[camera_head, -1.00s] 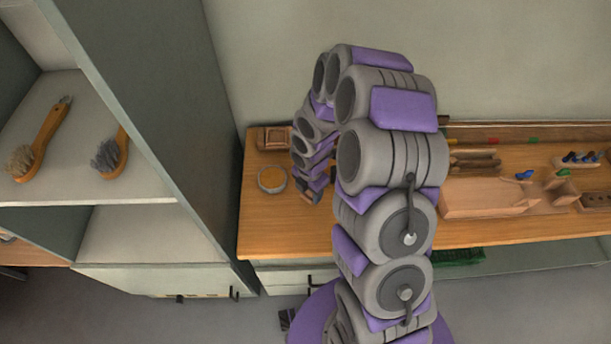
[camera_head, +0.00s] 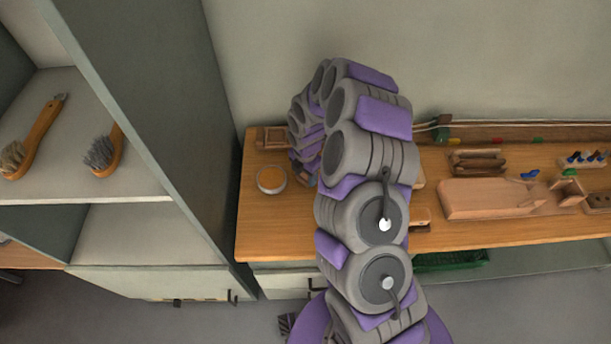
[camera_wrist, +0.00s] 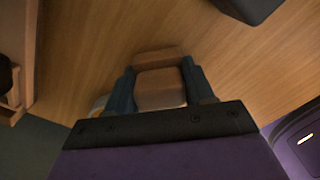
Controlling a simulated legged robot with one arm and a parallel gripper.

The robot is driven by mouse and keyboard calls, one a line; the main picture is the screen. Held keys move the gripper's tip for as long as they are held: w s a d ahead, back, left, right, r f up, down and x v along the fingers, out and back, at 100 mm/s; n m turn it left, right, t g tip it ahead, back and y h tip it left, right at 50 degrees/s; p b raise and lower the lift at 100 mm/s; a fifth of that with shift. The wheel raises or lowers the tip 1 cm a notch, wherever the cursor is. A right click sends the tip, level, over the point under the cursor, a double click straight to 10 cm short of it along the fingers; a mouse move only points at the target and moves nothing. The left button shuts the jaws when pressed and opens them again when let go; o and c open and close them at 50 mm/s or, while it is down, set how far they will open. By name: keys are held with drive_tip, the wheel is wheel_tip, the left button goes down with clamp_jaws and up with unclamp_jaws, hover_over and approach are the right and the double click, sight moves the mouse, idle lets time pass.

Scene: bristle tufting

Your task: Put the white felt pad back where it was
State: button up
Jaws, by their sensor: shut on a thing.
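My gripper (camera_wrist: 158,68) shows in the wrist view, with two dark blue fingers over the wooden tabletop. It is shut on a tan block-like thing (camera_wrist: 158,92) between the fingers. A second brownish piece (camera_wrist: 155,58) shows just beyond it; I cannot tell whether the two are joined. I cannot make out the white felt pad for sure. A small pale patch (camera_wrist: 100,103) shows left of the left finger, mostly hidden. In the head view my arm hides nearly all of the gripper, which is near the left part of the bench.
The bench (camera_head: 262,225) bears a round dish with orange contents (camera_head: 271,180) and a small wooden tray (camera_head: 271,138) at left. A wooden fixture (camera_head: 485,198) and dark rods (camera_head: 477,160) lie at right. A shelf (camera_head: 75,190) with two brushes stands at far left.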

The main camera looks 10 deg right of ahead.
drive_tip(key=shift+f, duration=0.15)
drive_tip(key=o, duration=0.9)
drive_tip(key=shift+o, duration=0.2)
wheel_tip(320, 180, up, 12)
drive_tip(key=p, duration=0.3)
drive_tip(key=shift+s, duration=0.15)
